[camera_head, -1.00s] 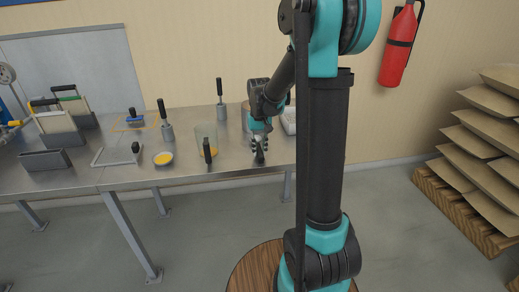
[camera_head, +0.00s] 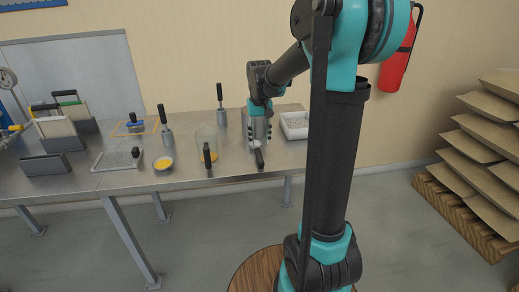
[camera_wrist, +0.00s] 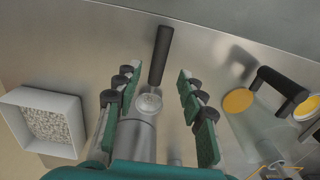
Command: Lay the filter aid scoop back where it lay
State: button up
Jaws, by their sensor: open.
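The filter aid scoop (camera_head: 259,158) lies on the steel bench near its front edge, its dark handle pointing toward that edge. In the wrist view its black handle (camera_wrist: 161,55) lies beyond my fingertips, with a round metal part at its near end. My gripper (camera_head: 258,140) is over the scoop's metal end. In the wrist view my gripper (camera_wrist: 156,85) is open, one finger on each side of the scoop with gaps visible. A white tray of pale granules (camera_head: 294,131) stands to the right; the same tray (camera_wrist: 42,122) is at left in the wrist view.
A clear vessel (camera_head: 206,138) with a dark handle and yellow contents stands left of my gripper. A small bowl of yellow material (camera_head: 163,163) and black-handled tools stand farther left. Stacked sacks (camera_head: 490,135) are at the right, beyond the bench.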

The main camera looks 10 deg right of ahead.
notch_tip(320, 180, up, 4)
jog(key=s+d+f+t, duration=0.2)
jog(key=s+f, duration=0.5)
jog(key=s, duration=0.4)
jog(key=s+d+f+t, duration=0.2)
jog(key=s+f, duration=0.6)
jog(key=s, duration=0.3)
